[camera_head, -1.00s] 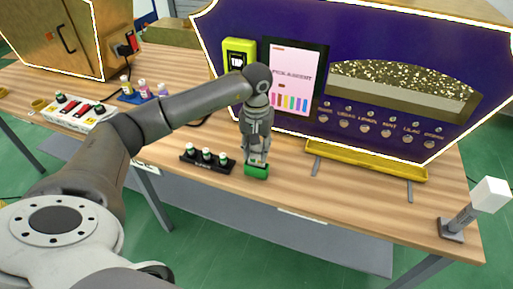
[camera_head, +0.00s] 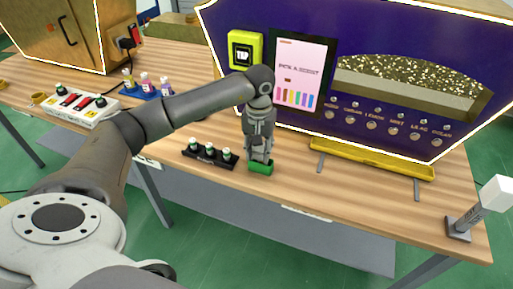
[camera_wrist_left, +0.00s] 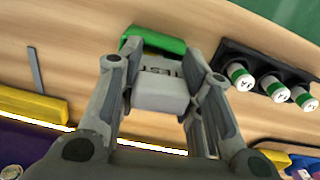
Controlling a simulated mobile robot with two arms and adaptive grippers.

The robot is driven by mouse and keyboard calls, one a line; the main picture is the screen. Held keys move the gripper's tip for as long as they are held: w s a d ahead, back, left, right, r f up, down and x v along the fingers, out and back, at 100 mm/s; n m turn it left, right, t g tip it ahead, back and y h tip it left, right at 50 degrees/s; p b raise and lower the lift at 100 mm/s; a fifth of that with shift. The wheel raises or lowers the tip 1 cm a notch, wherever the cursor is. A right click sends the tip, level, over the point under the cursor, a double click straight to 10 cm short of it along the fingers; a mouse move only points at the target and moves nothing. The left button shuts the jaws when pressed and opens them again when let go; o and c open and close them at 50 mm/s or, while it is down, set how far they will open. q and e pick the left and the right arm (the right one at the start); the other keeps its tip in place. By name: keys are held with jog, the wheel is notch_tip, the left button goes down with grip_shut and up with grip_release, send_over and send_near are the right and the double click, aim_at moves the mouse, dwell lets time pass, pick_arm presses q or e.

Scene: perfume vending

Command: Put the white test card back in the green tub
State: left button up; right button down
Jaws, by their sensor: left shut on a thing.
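The green tub (camera_head: 260,168) stands near the front edge of the wooden table, and its rim also shows in the left wrist view (camera_wrist_left: 172,41). My left gripper (camera_head: 260,157) points down right over the tub, its fingertips close to the rim. In the left wrist view the gripper (camera_wrist_left: 165,85) is shut on the white test card (camera_wrist_left: 160,92), which bears dark lettering. The card's far end reaches to the tub; I cannot tell how deep it sits inside. My right gripper is not in view.
A black rack (camera_head: 209,154) with several small bottles stands just left of the tub. The purple vending machine (camera_head: 365,135) and its yellow tray (camera_head: 372,160) are behind and to the right. A white block on a grey post (camera_head: 465,220) stands at the far right.

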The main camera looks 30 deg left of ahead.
pick_arm(q)
jog(key=shift+f, duration=0.5)
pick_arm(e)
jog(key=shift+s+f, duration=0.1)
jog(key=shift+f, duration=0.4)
pick_arm(q)
jog(key=o, duration=1.1)
jog(key=shift+a, duration=0.1)
jog(key=shift+c, duration=0.2)
jog(key=o, duration=0.6)
jog(key=shift+r, duration=0.2)
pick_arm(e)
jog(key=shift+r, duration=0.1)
pick_arm(q)
jog(key=shift+d+r+p, duration=0.3)
jog(key=shift+r+p, duration=0.3)
jog(key=shift+r, duration=0.35)
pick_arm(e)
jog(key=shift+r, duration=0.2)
